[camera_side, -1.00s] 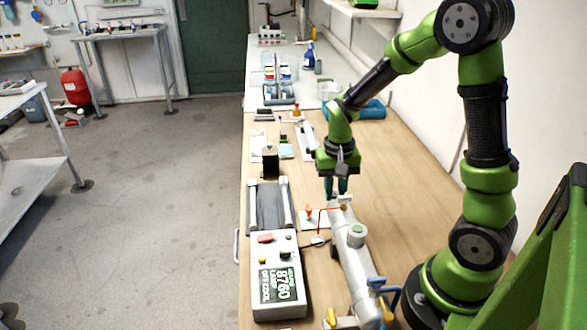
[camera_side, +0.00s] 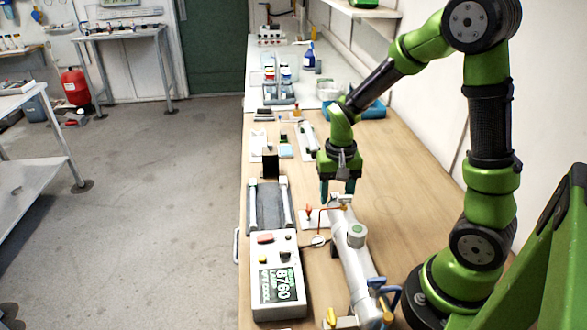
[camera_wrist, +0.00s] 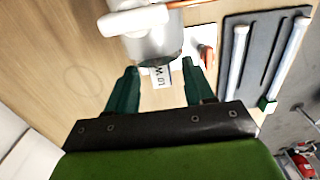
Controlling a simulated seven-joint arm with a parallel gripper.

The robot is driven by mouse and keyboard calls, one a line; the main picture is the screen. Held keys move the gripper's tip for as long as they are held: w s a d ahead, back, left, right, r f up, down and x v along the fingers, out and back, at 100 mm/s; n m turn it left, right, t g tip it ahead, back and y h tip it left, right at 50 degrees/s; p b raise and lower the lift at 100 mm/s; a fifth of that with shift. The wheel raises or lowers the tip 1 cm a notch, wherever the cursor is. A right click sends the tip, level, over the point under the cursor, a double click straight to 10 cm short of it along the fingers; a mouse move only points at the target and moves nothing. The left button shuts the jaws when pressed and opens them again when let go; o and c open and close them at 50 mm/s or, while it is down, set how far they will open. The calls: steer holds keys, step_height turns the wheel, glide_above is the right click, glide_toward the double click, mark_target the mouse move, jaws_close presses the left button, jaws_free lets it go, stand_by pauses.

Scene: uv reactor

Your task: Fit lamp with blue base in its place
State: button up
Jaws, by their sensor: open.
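My gripper (camera_side: 337,190) is open and empty, above the far end of the silver reactor tube (camera_side: 353,250). In the wrist view, the open fingers of my gripper (camera_wrist: 160,82) stand on either side of the view of the tube's end (camera_wrist: 155,45), with a white label beyond. Two white lamps lie on a dark mat left of the tube. One lamp (camera_wrist: 290,50) ends in a green base. The other lamp (camera_wrist: 238,60) has its lower end hidden behind my gripper. I cannot make out a blue base on either lamp.
A control box (camera_side: 278,275) with a green display stands at the front left of the bench. A dark block (camera_side: 270,161) stands beyond the mat (camera_side: 268,207). Blue and yellow handles are at the tube's near end. The bench right of the tube is mostly clear.

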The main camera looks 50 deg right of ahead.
step_height(320, 180, up, 17)
stand_by(0.4)
steer(key=shift+w+d, duration=0.1)
steer(key=shift+w, duration=0.1)
steer(key=s+a+r+n+t+y, duration=0.1)
steer(key=s+a+n+t, duration=0.4)
steer(key=a, duration=0.6)
steer(key=s+t, duration=0.2)
steer(key=shift+s+y, duration=0.3)
steer(key=shift+y, duration=0.1)
